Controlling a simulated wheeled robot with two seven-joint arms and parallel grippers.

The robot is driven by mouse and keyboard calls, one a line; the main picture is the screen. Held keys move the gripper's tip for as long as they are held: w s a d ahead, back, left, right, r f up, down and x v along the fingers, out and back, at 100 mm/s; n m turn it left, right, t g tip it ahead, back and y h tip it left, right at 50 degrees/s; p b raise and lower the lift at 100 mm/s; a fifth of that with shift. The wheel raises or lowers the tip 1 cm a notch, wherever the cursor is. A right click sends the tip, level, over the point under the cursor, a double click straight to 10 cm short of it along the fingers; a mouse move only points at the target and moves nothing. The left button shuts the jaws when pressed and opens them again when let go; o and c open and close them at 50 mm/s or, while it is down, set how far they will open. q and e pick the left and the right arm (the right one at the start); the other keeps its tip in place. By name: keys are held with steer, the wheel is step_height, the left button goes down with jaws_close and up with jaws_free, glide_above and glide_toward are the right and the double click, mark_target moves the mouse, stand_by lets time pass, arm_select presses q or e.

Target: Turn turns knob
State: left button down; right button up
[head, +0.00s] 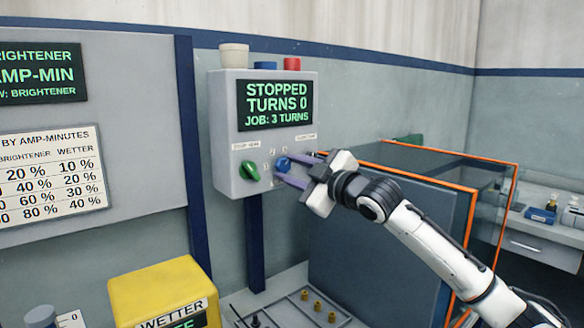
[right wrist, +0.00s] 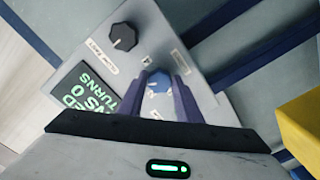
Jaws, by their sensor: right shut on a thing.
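A grey control box (head: 223,120) on the wall carries a display (head: 275,104) reading "STOPPED, TURNS 0, JOB: 3 TURNS". Below the display are a green knob (head: 249,171) at the left and a blue knob (head: 283,163) at the right. The small labels by the knobs are too blurred to read surely. My right gripper (head: 283,168) has its purple fingers around the blue knob, shut on it. In the right wrist view the blue knob (right wrist: 158,82) sits between the fingertips. My left gripper is out of view.
A dark knob (right wrist: 124,36) shows beside the fingers in the right wrist view. A yellow "WETTER" box (head: 160,288) stands at the lower left. White, blue and red pieces (head: 234,56) top the control box.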

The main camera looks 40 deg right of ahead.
stand_by(0.4)
steer(key=o, duration=1)
steer(key=shift+o, duration=0.2)
steer(key=shift+s, duration=0.1)
steer(key=shift+s+f, duration=0.15)
steer(key=shift+s, duration=0.15)
steer(key=s+a+b, duration=0.1)
steer(key=s+b, duration=0.2)
steer(key=s, duration=0.6)
steer(key=shift+s, duration=0.25)
